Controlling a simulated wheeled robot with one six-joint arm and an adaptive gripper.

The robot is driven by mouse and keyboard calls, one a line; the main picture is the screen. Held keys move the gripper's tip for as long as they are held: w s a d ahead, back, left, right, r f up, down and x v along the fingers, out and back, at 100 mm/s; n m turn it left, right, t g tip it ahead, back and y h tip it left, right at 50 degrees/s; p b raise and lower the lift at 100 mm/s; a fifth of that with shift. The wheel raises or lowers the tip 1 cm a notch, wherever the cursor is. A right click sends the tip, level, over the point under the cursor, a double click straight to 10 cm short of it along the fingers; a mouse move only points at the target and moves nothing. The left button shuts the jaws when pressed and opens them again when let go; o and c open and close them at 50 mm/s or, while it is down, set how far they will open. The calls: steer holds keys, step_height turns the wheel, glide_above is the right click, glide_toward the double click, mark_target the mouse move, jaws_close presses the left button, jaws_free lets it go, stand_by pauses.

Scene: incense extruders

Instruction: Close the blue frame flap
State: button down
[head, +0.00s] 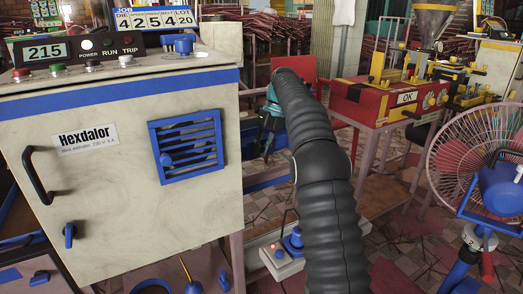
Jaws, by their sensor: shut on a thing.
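A blue slatted frame (187,147) is on the pale cabinet front, with a small round blue knob at its left side. It looks roughly flush with the front, but I cannot tell whether it is fully closed. My teal gripper (264,152) is to the right of the cabinet, apart from the slatted frame, pointing down. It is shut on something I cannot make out. My dark ribbed arm hides part of the gripper and the blue parts behind it.
The cabinet's black handle (38,175) and blue latch (69,235) stick out at left. A red machine (375,103) stands behind at right. A caged fan (477,160) is at the right edge. A switch box (275,262) sits low beside my arm. Tiled floor shows between.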

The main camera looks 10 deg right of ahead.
steer(key=c, duration=1)
jaws_free()
